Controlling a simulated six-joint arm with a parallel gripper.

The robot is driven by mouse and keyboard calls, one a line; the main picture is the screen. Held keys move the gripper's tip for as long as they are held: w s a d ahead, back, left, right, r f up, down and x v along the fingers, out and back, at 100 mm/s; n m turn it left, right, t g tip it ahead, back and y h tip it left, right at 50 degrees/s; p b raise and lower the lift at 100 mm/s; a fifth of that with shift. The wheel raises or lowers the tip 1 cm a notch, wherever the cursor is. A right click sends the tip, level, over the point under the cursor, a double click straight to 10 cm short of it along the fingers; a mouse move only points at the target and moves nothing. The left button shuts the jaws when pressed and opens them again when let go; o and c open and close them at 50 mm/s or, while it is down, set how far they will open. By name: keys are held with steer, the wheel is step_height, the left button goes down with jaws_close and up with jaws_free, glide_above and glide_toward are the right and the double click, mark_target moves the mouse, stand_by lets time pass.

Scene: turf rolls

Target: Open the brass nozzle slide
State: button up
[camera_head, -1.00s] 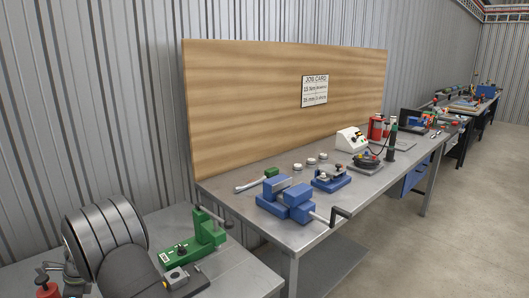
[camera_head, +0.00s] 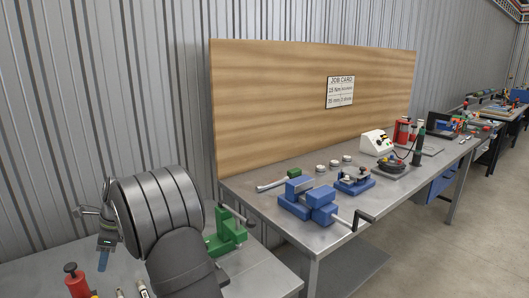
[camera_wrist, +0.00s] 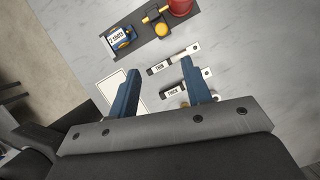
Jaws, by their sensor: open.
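In the wrist view, a dark base plate (camera_wrist: 134,47) at the top carries a red cylinder (camera_wrist: 181,6), cut off by the top edge. A brass-yellow piece with a bar and knob (camera_wrist: 155,15), perhaps the nozzle slide, sits beside the cylinder; whether it is open or closed I cannot tell. In the head view my gripper (camera_head: 104,258) points down over the left bench, behind a red-topped item (camera_head: 75,281).
A blue block with a "2 shots" label (camera_wrist: 117,38) stands on the plate's left end. Strips labelled "THIN" (camera_wrist: 172,59) and "THICK" (camera_wrist: 182,88) and a pale card (camera_wrist: 106,88) lie on the bench. A green press (camera_head: 229,232) stands right of my arm.

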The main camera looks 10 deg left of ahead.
steer(key=x, duration=1.5)
steer(key=shift+s+a+f, duration=0.1)
steer(key=shift+f, duration=0.2)
steer(key=w+v, duration=0.1)
steer(key=v, duration=1.7)
steer(key=g+y, duration=0.2)
steer(key=y, duration=0.2)
glide_toward(96, 296)
steer(key=shift+s+a+f, duration=0.15)
steer(key=shift+s+f, duration=0.3)
steer(key=shift+f, duration=0.05)
